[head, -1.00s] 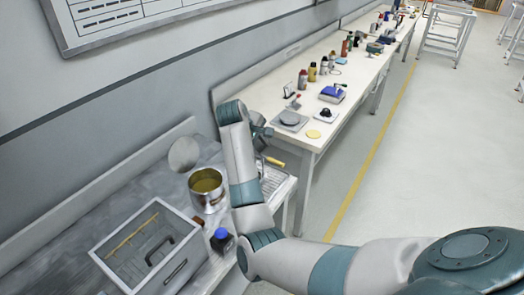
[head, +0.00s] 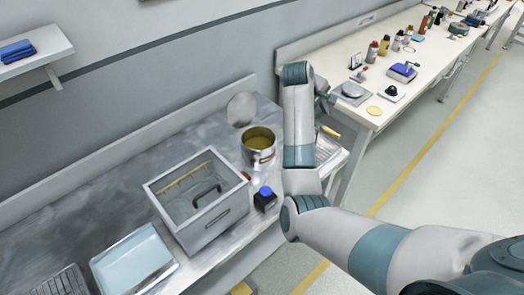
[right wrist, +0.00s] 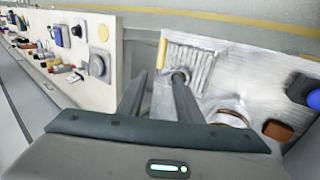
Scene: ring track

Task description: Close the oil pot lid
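The oil pot (head: 259,150) is a steel pot with yellowish contents, upright on the metal counter. Its round grey lid (head: 242,109) stands raised behind the pot, so the pot is open. My right gripper (head: 328,100) is beyond my raised forearm, to the right of the pot and apart from it; the arm partly hides it. In the right wrist view its two fingers (right wrist: 158,78) are spread with nothing between them. A pale round rim, probably the pot, shows partly behind the gripper body there. My left gripper is not in view.
A grey open-topped box (head: 213,229) and a blue-capped bottle (head: 265,199) stand in front of the pot. A light blue tray (head: 132,262) lies at lower left. A ribbed drain area with a yellow handle (head: 330,131) is right of my arm. A cluttered white bench (head: 340,122) stands beyond.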

